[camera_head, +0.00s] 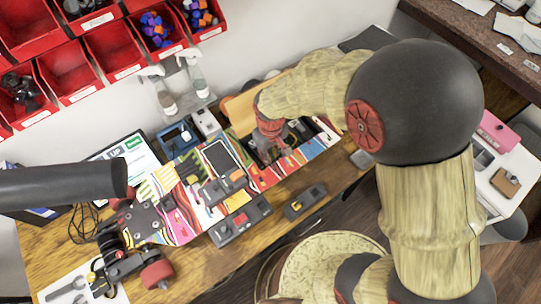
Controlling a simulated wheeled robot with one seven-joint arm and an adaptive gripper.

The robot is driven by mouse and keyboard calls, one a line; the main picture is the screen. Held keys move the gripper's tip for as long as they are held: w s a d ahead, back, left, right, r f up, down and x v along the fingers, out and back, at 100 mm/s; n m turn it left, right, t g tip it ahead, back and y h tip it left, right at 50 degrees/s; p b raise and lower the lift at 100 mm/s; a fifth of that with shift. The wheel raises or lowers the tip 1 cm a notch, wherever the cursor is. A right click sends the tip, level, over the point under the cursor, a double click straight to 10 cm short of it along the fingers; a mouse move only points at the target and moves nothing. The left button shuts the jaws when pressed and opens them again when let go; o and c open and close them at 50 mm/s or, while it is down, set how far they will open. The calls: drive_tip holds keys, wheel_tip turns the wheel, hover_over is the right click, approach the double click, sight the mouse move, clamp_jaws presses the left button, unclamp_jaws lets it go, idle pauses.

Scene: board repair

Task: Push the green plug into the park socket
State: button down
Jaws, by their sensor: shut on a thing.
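A long board with a bright striped, coloured surface (262,181) lies across the wooden bench, with a dark open bay near its right end. My gripper (279,154) points down at this bay, below the red wrist of my arm. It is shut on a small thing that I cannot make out. I cannot pick out the green plug or the park socket at this size. My arm and gripper partly hide the bay.
A black phone-like slab (217,158) and a dark grey device (240,220) are left of my gripper. A small dark device (305,202) lies at the bench's front edge. Bottles (165,97) stand behind, under red bins (112,50). A wheeled truck (137,262) is at the left.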

sight(270, 152)
drive_tip(key=c, duration=1.7)
unclamp_jaws()
drive_tip(key=shift+c, duration=0.2)
drive_tip(key=o, duration=0.4)
drive_tip(key=shift+r+p, duration=0.3)
drive_tip(key=shift+r, duration=0.05)
drive_tip(key=shift+r+p, duration=0.3)
drive_tip(key=shift+r, duration=0.05)
drive_tip(key=shift+r+p, duration=0.85)
drive_tip(key=shift+r, duration=0.1)
drive_tip(key=shift+r+p, duration=2.3)
drive_tip(key=shift+r, duration=0.65)
